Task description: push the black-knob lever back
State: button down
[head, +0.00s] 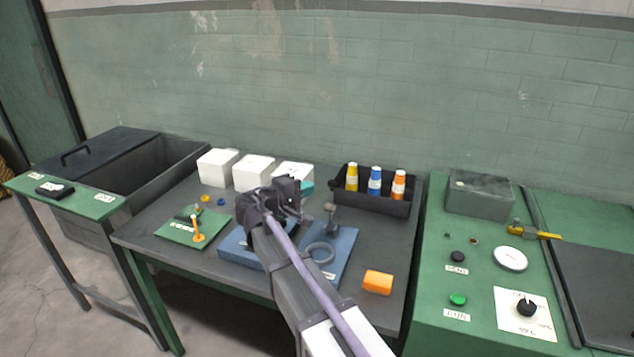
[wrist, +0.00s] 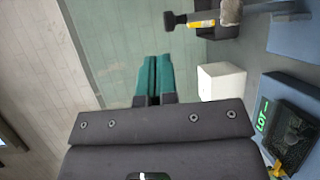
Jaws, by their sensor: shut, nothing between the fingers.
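My gripper (head: 306,187) is above the table in the head view, reaching toward the back. In the wrist view its teal fingers (wrist: 152,80) are pressed together and empty. In the head view an upright lever (head: 330,215) stands just right of my gripper, on the right blue plate (head: 340,250). In the wrist view a black knob (wrist: 171,20) shows at the top, apart from the fingers, in line with a grey, partly yellow shape. I cannot tell for sure where its stem ends. My arm hides part of the plates.
A black rack (head: 372,205) with yellow, blue and orange bobbins stands behind the lever. White boxes (head: 254,172) stand at the back left. A green plate (head: 180,236) carries an orange-topped lever (head: 197,228). A grey ring (head: 321,252) and an orange block (head: 377,282) lie near the front right.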

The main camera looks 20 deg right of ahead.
jog(key=p+v, duration=0.1)
jog(key=v, duration=0.6)
jog(key=shift+s+a+r, duration=0.2)
jog(key=shift+a+r, duration=0.1)
jog(key=shift+r, duration=0.05)
jog(key=s+d+f+m+g+y, duration=0.1)
jog(key=s+f+m+g+y, duration=0.1)
jog(key=s+f+y, duration=0.2)
jog(key=s+d+f+m+g+y+p, duration=0.1)
jog(key=s+d+f+m+g+y, duration=0.1)
jog(key=s+y, duration=0.4)
jog(key=s+d+f+m+g+y+p, duration=0.1)
jog(key=s+f+y, duration=0.4)
jog(key=s, duration=0.7)
notch_tip(320, 180, down, 2)
jog(key=m+g, duration=0.1)
jog(key=g, duration=0.1)
jog(key=shift+s+d+g, duration=0.15)
jog(key=shift+s+g, duration=0.05)
jog(key=shift+g, duration=0.1)
